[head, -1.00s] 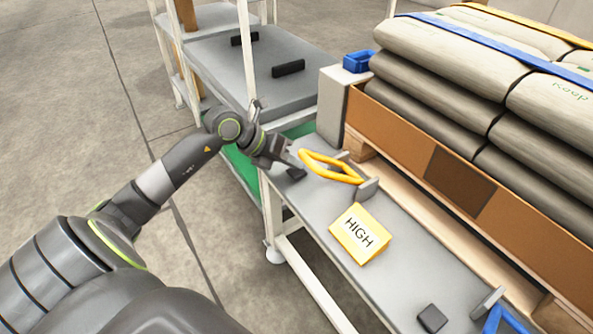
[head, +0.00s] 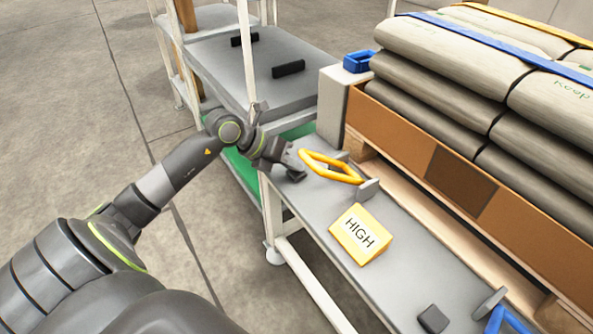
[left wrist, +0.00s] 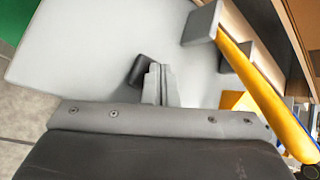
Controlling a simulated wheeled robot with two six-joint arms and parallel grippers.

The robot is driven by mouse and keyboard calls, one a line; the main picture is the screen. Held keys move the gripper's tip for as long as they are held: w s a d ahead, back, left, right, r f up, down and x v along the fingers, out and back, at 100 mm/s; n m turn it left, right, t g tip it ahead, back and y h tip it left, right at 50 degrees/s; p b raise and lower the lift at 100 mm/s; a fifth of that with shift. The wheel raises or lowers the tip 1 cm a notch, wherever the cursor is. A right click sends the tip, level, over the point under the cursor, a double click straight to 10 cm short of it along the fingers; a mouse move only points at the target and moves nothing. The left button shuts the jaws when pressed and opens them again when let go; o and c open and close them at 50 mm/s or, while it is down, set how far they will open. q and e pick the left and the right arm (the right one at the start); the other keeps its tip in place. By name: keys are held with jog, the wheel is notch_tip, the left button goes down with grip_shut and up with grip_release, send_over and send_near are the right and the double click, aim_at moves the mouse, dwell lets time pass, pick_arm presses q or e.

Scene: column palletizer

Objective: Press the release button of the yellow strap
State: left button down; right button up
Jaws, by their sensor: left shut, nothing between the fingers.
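A yellow strap (head: 530,21) lies across the top of the stacked grey bags at the upper right. A yellow looped handle (head: 331,170) sits between grey brackets on the grey bench; in the left wrist view the yellow bar (left wrist: 262,85) runs down the right side. A small dark block (head: 297,176), possibly the button, is on the bench beside this handle. My left gripper (head: 298,165) is shut and empty, close above the block. In the left wrist view its fingertips (left wrist: 160,72) partly cover the dark block (left wrist: 139,70); contact cannot be told. My right gripper is not in view.
A yellow HIGH sign (head: 360,235) stands on the bench (head: 392,272). Another dark block (head: 433,318) and a blue handle (head: 505,321) are at the near end. A grey post (head: 343,104) with a blue tray (head: 358,61) stands behind. A brown pallet box (head: 405,140) borders the bench.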

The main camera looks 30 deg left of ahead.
aim_at(292, 173)
pick_arm(q)
jog(key=shift+f, duration=0.15)
dwell(0.4)
jog(key=shift+r+p, duration=0.8)
jog(key=shift+r, duration=0.15)
notch_tip(292, 173, up, 5)
jog(key=p, duration=0.4)
jog(key=shift+r, duration=0.1)
dwell(0.5)
